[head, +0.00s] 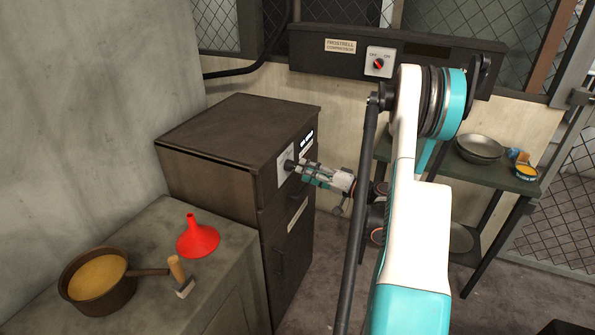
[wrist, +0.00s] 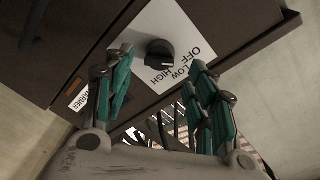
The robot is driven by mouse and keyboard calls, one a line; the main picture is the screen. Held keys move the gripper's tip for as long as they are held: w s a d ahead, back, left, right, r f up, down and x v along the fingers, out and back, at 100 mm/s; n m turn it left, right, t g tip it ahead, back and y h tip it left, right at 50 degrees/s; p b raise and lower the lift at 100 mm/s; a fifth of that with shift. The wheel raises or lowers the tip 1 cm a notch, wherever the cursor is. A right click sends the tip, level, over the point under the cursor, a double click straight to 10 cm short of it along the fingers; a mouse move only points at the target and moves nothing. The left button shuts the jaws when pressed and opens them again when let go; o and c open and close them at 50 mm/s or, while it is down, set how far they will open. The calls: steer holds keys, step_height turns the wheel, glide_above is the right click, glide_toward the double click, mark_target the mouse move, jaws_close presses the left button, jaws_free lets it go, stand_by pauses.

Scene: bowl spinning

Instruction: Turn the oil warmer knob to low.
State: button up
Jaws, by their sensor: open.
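The oil warmer (head: 235,135) is a dark brown cabinet at the centre left of the head view. Its black knob (head: 289,165) sits on a white plate on the front face. In the wrist view the knob (wrist: 160,52) shows on the plate (wrist: 185,45), which is marked OFF, LOW and HIGH. I cannot tell clearly which mark the knob points to. My gripper (wrist: 158,62) is open, with a teal finger on each side of the knob in the picture. In the head view my gripper (head: 306,172) is right in front of the knob; contact cannot be made out.
A grey counter (head: 215,285) at lower left holds a pot (head: 97,282), a red funnel (head: 198,238) and a wooden-handled tool (head: 179,274). A compressor panel (head: 450,65) is on the back wall. A shelf (head: 500,180) with bowls (head: 480,148) stands at right.

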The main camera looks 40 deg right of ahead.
mark_target(295, 167)
steer(key=shift+b+x, duration=0.4)
steer(key=shift+x, duration=1.7)
steer(key=c, duration=1.1)
